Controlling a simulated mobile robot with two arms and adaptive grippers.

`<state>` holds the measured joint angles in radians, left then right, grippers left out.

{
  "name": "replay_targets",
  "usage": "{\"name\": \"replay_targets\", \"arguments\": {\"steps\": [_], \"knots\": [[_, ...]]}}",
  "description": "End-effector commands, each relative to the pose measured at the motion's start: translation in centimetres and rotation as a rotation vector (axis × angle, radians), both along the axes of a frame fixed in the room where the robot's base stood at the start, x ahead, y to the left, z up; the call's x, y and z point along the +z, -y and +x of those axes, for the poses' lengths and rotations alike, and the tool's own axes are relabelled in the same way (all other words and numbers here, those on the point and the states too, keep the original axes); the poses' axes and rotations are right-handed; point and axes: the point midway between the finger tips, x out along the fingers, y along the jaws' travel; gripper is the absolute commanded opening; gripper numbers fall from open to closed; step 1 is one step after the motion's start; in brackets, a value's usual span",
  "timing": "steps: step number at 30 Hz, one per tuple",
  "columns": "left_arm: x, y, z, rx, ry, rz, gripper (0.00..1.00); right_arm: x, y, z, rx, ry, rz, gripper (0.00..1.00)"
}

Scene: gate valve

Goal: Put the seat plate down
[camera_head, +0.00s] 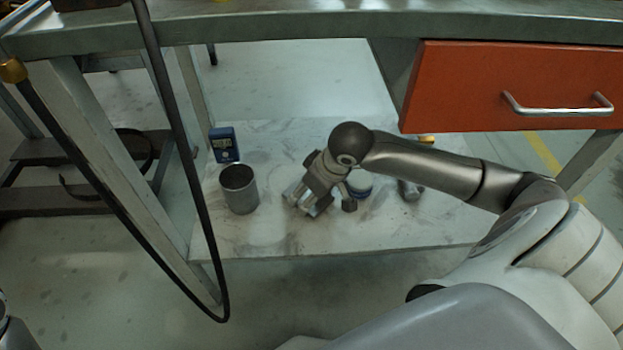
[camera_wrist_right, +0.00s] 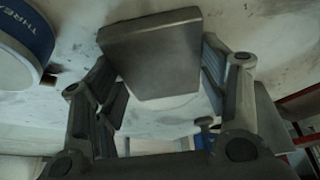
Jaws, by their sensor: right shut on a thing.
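The seat plate (camera_wrist_right: 155,55) is a flat grey metal block. In the right wrist view it sits between the two fingers of my right gripper (camera_wrist_right: 160,88), which is shut on it. In the head view my right gripper (camera_head: 308,200) points down and left, low over the pale lower shelf (camera_head: 300,238). The plate is hard to tell from the fingers there, and I cannot tell whether it touches the shelf.
A grey metal cup (camera_head: 240,192) and a blue box-shaped device (camera_head: 224,145) stand left of the gripper. A blue and white roll (camera_wrist_right: 22,45) is close beside it. The bench edge (camera_head: 300,27) and orange drawer (camera_head: 510,85) overhang; a black cable (camera_head: 180,130) hangs at left.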

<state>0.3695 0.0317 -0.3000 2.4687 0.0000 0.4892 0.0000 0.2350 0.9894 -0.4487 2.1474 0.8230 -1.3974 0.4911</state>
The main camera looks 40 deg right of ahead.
Motion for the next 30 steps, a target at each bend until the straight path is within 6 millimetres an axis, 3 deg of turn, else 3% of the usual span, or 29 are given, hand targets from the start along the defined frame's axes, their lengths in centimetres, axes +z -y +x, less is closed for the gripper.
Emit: {"name": "replay_targets", "arguments": {"steps": [14,15,19,30], "knots": [[0.28,0.00,-0.13,-0.001,0.005,0.000,0.00,-0.02,-0.02,0.09,0.000,0.005,0.000,0.10],[0.08,0.00,-0.09,0.000,0.003,-0.001,0.00,-0.26,-0.01,-0.04,0.000,0.000,-0.001,0.72],[0.04,0.00,-0.08,0.000,0.002,-0.001,0.00,-0.27,-0.02,-0.03,0.000,0.000,-0.001,0.88],[0.04,0.02,-0.06,-0.001,0.001,0.000,0.00,-0.27,-0.02,-0.03,0.000,0.000,0.000,0.88]]}}
